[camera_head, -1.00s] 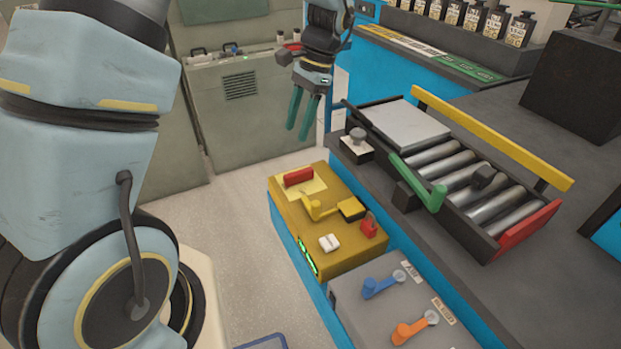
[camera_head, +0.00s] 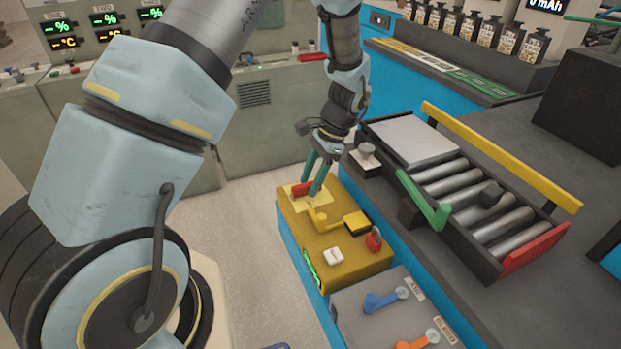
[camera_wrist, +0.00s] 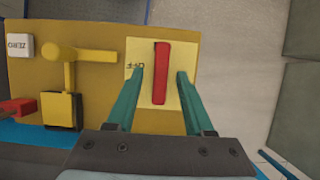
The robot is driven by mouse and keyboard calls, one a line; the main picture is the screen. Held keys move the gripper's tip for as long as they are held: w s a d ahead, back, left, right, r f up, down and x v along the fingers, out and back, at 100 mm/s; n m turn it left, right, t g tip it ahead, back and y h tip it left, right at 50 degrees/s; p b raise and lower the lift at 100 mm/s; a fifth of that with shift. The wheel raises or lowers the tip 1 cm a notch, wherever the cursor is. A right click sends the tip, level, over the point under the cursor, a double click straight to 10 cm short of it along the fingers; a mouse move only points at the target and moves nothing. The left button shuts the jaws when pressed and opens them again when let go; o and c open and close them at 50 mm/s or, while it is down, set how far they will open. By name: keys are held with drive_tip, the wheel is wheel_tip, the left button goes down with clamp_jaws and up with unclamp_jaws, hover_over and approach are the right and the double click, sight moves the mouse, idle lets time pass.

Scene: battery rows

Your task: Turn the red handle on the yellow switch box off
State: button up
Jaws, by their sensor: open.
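The yellow switch box (camera_head: 352,262) stands low beside the blue counter, and it fills the left of the wrist view (camera_wrist: 100,20). Its red handle (camera_head: 298,188) is a long bar on a pale yellow plate at the box's far end. In the wrist view the red handle (camera_wrist: 161,72) runs upright in the picture. My gripper (camera_head: 309,189) is open over that plate, pointing down. In the wrist view its green fingers (camera_wrist: 160,72) lie on either side of the handle, with a gap on both sides. I cannot tell how far the fingertips are above the plate.
Close by on the box are a yellow lever (camera_head: 322,217), a white block (camera_head: 334,256) and a small red part (camera_head: 374,239). A grey box (camera_head: 390,318) with blue and orange levers stands in front. The counter holds a roller rack (camera_head: 470,190) to the right.

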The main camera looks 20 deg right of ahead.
drive_tip(key=shift+a+f, duration=0.1)
drive_tip(key=shift+f, duration=0.05)
drive_tip(key=shift+c, duration=0.3)
clamp_jaws()
